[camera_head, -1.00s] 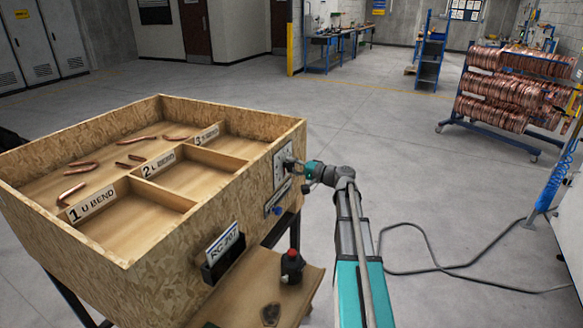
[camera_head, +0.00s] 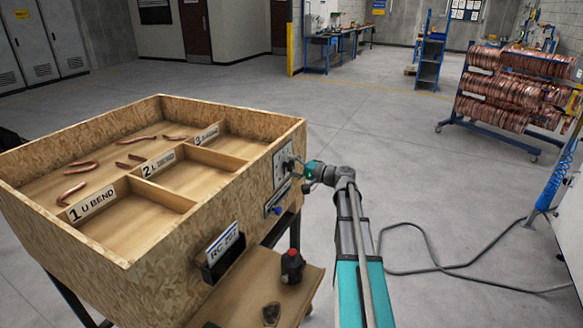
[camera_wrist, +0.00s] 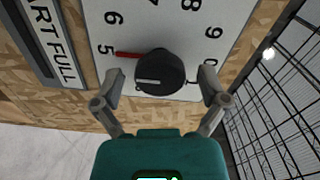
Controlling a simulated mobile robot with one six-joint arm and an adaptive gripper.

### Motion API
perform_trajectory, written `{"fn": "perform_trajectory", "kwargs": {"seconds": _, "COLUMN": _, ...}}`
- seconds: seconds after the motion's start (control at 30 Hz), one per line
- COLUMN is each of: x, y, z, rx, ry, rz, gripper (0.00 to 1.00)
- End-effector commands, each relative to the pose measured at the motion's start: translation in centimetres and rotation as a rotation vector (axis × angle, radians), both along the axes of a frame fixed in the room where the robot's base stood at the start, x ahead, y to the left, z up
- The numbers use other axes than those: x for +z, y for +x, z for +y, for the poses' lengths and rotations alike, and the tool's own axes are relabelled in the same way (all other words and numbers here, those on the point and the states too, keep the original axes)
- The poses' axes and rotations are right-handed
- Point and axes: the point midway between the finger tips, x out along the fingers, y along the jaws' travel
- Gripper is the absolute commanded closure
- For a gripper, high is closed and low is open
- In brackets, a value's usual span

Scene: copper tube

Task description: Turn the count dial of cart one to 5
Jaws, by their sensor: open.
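The count dial is a black round knob (camera_wrist: 160,73) on a white number plate (camera_wrist: 185,20) in the wrist view. A pale line also marks the knob face. My gripper (camera_wrist: 162,84) is open, with one finger on each side of the knob and a gap to it on both sides. In the head view, my gripper (camera_head: 300,170) is at the plate (camera_head: 281,166) on the cart's right side, and the knob is mostly hidden. The cart (camera_head: 150,260) is a chipboard box with labelled compartments.
Bent copper tubes (camera_head: 82,164) lie in the cart. A "CART FULL" sign (camera_wrist: 50,45) is left of the dial in the wrist view. A lower shelf holds a dark red-topped object (camera_head: 292,266). A coil rack (camera_head: 510,95) stands far right; floor between is clear apart from a cable (camera_head: 440,268).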

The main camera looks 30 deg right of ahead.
Motion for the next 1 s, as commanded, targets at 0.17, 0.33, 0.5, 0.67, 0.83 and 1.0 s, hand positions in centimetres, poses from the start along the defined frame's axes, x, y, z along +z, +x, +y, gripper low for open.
{"fn": "perform_trajectory", "kwargs": {"seconds": 0.17, "x": 0.0, "y": -0.7, "z": -0.5, "rx": -0.001, "ry": 0.0, "rz": 0.0, "gripper": 0.07}}
{"fn": "perform_trajectory", "kwargs": {"seconds": 0.33, "x": 0.0, "y": -2.1, "z": -1.5, "rx": -0.002, "ry": 0.0, "rz": 0.0, "gripper": 0.07}}
{"fn": "perform_trajectory", "kwargs": {"seconds": 0.5, "x": 0.0, "y": -4.1, "z": -3.1, "rx": -0.002, "ry": 0.0, "rz": 0.0, "gripper": 0.07}}
{"fn": "perform_trajectory", "kwargs": {"seconds": 0.67, "x": 0.0, "y": -6.1, "z": -4.6, "rx": -0.002, "ry": 0.0, "rz": 0.0, "gripper": 0.07}}
{"fn": "perform_trajectory", "kwargs": {"seconds": 0.83, "x": 0.0, "y": -7.9, "z": -6.0, "rx": -0.001, "ry": 0.0, "rz": 0.001, "gripper": 0.07}}
{"fn": "perform_trajectory", "kwargs": {"seconds": 1.0, "x": 0.0, "y": -9.0, "z": -6.9, "rx": 0.0, "ry": -0.001, "rz": 0.001, "gripper": 0.07}}
